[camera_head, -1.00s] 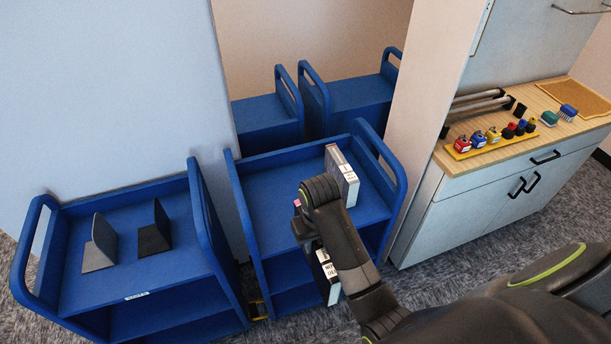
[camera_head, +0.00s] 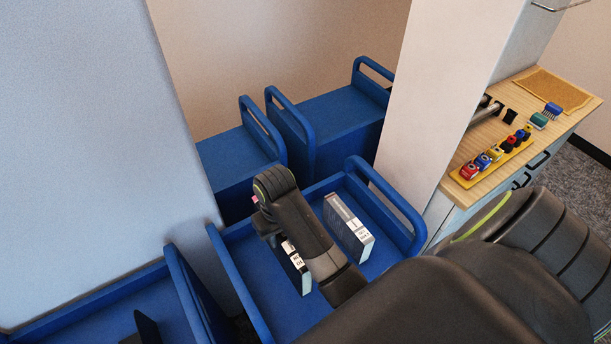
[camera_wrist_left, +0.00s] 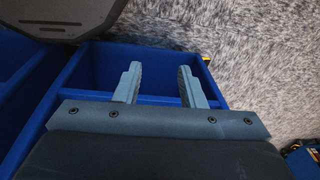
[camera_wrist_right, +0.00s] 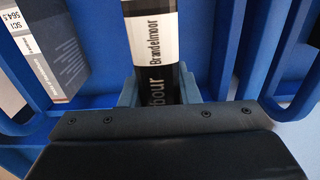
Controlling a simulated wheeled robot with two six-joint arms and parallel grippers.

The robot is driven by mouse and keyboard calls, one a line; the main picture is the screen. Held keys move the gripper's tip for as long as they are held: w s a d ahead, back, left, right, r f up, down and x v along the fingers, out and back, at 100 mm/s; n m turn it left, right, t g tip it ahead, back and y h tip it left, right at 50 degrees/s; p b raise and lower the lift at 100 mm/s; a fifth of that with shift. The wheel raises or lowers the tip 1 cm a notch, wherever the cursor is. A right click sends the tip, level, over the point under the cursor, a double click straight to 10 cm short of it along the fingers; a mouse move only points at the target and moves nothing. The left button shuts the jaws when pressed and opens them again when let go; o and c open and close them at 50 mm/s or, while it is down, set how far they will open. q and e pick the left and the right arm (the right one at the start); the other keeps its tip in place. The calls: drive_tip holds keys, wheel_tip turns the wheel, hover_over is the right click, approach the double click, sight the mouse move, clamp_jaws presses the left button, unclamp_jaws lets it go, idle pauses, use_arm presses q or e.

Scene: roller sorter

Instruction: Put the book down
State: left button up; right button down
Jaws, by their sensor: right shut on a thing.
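A dark book (camera_head: 296,266) with a white label stands upright in my right gripper (camera_head: 270,230), which is shut on it. In the right wrist view, its black spine (camera_wrist_right: 155,60) with white lettering sits between the fingers (camera_wrist_right: 157,90). The held book is over the top shelf of the blue cart (camera_head: 240,280), left of a standing grey book (camera_head: 348,225). That second book also shows in the right wrist view (camera_wrist_right: 50,45). I cannot tell whether the held book touches the shelf. My left gripper (camera_wrist_left: 158,78) is open and empty, over a blue cart (camera_wrist_left: 103,62).
Another blue cart (camera_head: 175,300) with a dark bookend (camera_head: 147,327) stands at the left. Two more blue carts (camera_head: 228,160) are behind. A wall end (camera_head: 430,90) and a wooden counter with stamps (camera_head: 490,160) are at the right.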

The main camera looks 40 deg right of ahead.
drive_tip(key=shift+f, duration=0.2)
wheel_tip(320, 180, down, 5)
drive_tip(key=shift+r+p, duration=0.2)
drive_tip(key=shift+p, duration=0.35)
drive_tip(key=shift+f+p, duration=0.35)
drive_tip(key=shift+f, duration=1.65)
use_arm(q)
drive_tip(key=shift+s+r, duration=0.2)
drive_tip(key=shift+r, duration=0.7)
use_arm(e)
drive_tip(key=shift+f, duration=0.5)
use_arm(q)
drive_tip(key=shift+s, duration=0.1)
use_arm(e)
drive_tip(key=c, duration=1.1)
unclamp_jaws()
